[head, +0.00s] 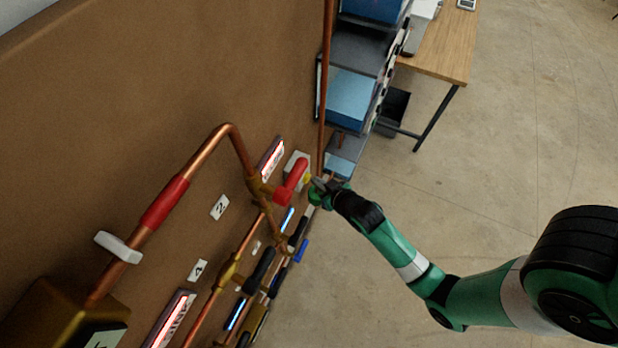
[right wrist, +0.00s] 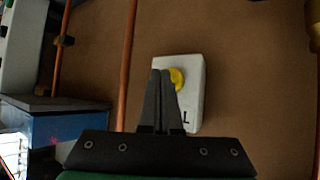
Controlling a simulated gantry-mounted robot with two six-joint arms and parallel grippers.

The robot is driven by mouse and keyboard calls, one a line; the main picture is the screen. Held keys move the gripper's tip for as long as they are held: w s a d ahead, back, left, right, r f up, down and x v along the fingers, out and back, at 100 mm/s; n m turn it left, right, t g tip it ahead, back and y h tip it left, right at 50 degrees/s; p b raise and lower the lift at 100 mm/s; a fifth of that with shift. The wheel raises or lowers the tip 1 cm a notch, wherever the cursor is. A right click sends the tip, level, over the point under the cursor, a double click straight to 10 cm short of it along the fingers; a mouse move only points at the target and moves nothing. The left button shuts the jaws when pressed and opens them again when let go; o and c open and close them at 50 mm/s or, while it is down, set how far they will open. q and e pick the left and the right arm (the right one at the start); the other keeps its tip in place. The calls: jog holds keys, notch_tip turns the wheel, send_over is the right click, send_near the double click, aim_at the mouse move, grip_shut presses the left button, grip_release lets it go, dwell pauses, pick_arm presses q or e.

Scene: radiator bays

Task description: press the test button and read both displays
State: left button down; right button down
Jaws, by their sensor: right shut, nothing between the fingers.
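The test button is a yellow round button (right wrist: 177,79) on a white box (right wrist: 194,105) fixed to the brown wall panel. In the head view the white box (head: 295,160) is partly hidden by a red valve handle. My right gripper (head: 318,184) is shut with nothing in it. In the right wrist view its fingertips (right wrist: 162,73) overlap the left edge of the button; I cannot tell whether they touch it. One lit red display (head: 271,158) is on the panel near the box. A second lit red display (head: 171,320) is lower left. Their digits are not readable. My left gripper is not seen.
Copper pipes (head: 190,170) stand out from the panel, with the red handle (head: 291,181) close to my right gripper. Blue and black handles (head: 260,270) lie below. A shelf with blue boxes (head: 350,95) and a wooden table (head: 445,45) stand behind. The floor at right is clear.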

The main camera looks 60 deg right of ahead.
jog(key=shift+w, duration=0.5)
dwell(0.5)
jog(key=shift+s, duration=0.1)
jog(key=shift+s+p, duration=0.35)
jog(key=shift+s, duration=0.5)
jog(key=s+p, duration=0.2)
jog(key=s, duration=0.3)
jog(key=shift+d, duration=0.15)
dwell(0.9)
